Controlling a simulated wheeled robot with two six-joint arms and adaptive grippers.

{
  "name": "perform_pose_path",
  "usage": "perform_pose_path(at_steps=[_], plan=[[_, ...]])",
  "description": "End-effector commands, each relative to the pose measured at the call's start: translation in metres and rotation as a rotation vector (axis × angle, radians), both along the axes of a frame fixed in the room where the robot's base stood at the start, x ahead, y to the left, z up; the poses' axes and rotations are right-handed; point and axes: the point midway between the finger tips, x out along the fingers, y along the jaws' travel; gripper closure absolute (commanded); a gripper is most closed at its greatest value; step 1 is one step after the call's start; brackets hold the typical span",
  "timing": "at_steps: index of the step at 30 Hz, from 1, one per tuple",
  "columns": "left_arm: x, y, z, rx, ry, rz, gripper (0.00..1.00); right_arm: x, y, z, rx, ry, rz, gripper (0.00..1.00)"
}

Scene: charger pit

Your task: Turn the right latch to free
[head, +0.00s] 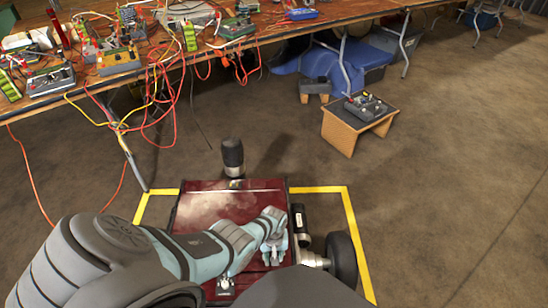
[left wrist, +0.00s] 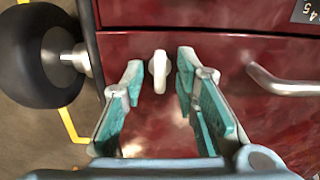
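In the left wrist view a small pale latch (left wrist: 159,71) stands out from the dark red panel (left wrist: 225,58), its long side upright in the picture. My left gripper (left wrist: 160,82) is open, with one teal finger on each side of the latch and visible gaps to both. I cannot tell how deep the fingertips reach around it. In the head view my left gripper (head: 272,250) points down at the red robot body (head: 220,203), near its right side; the latch is hidden there. My right gripper is not in view.
A black wheel (head: 342,258) sits beside the red body. A metal handle (left wrist: 285,82) is on the panel. Yellow tape (head: 350,215) borders the spot. A cluttered workbench (head: 330,20) with hanging cables stands behind, and a small wooden stand (head: 345,132) at back right. The right floor is clear.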

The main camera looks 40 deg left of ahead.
Motion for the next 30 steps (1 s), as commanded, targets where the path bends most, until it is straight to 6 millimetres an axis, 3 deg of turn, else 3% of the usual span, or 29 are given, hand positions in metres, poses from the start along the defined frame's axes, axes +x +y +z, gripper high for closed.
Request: perform_pose_path(at_steps=[9,14,17,25,30], plan=[[0.000,0.001,0.001,0.001,-0.001,-0.001,0.71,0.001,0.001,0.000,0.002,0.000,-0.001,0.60],[0.003,0.002,0.013,0.001,-0.004,-0.001,0.71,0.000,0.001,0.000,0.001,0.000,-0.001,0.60],[0.001,0.002,0.028,0.002,-0.004,-0.001,0.71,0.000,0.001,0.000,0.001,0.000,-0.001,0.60],[0.003,0.003,0.097,0.001,-0.003,-0.001,0.71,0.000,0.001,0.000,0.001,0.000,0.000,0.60],[0.003,0.003,0.118,0.001,0.001,0.000,0.71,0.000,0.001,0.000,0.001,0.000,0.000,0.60]])
